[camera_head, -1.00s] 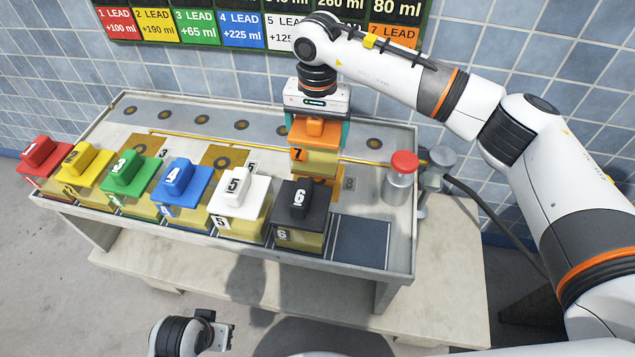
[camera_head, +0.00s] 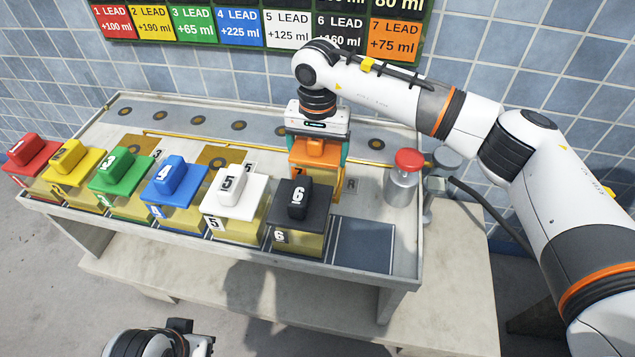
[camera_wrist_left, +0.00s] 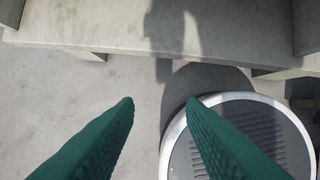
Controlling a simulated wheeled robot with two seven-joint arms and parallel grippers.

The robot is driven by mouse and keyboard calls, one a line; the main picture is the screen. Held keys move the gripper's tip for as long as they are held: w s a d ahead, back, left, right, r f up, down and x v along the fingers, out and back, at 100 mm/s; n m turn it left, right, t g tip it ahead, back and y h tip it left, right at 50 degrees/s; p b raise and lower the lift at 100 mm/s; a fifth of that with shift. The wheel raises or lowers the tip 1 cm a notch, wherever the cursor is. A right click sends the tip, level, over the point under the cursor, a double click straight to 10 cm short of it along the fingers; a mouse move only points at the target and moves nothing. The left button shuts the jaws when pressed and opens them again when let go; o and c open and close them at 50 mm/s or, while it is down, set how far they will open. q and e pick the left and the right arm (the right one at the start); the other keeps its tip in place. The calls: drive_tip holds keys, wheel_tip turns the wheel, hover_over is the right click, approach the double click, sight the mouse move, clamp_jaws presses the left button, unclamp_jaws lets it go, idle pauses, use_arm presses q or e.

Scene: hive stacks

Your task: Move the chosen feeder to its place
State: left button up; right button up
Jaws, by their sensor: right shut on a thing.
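The orange feeder 7 (camera_head: 313,157) is held upright in my right gripper (camera_head: 316,152), whose fingers sit on either side of it. It is over the right part of the bench, behind the black feeder 6 (camera_head: 297,211), which hides some of its lower part. I cannot tell whether its base touches the bench. A plate marked R (camera_head: 351,185) shows just right of it. My left gripper (camera_head: 190,340) is low at the bottom edge, away from the bench; the left wrist view shows its green fingers (camera_wrist_left: 160,102) apart with nothing between them.
The red (camera_head: 29,158), yellow (camera_head: 75,163), green (camera_head: 119,177), blue (camera_head: 173,185) and white (camera_head: 233,200) feeders stand along the front. A dark empty slot (camera_head: 364,245) lies right of feeder 6. A red-topped button post (camera_head: 404,178) stands at the bench's right. A lead board (camera_head: 240,25) hangs behind.

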use_arm(q)
drive_tip(key=shift+w, duration=0.15)
use_arm(e)
drive_tip(key=shift+r, duration=0.1)
drive_tip(key=shift+f+b, duration=0.25)
drive_tip(key=shift+b, duration=0.05)
drive_tip(key=o, duration=0.9)
use_arm(q)
drive_tip(key=shift+w+d+r+t, duration=0.1)
drive_tip(key=shift+w+d+t, duration=0.05)
drive_tip(key=shift+w+t, duration=0.2)
drive_tip(key=shift+w+d+r+t, duration=0.1)
drive_tip(key=shift+w+t, duration=0.15)
drive_tip(key=shift+w, duration=0.2)
use_arm(e)
wheel_tip(320, 180, up, 5)
drive_tip(key=p, duration=0.3)
drive_tip(key=shift+w, duration=0.15)
wheel_tip(320, 180, up, 4)
drive_tip(key=shift+r+p, duration=0.15)
drive_tip(key=shift+p, duration=1)
drive_tip(key=shift+s+r, duration=0.15)
drive_tip(key=shift+s, duration=0.05)
use_arm(q)
wheel_tip(320, 180, down, 9)
drive_tip(key=g, duration=0.1)
drive_tip(key=shift+r+g, duration=0.2)
drive_tip(key=shift+g, duration=0.2)
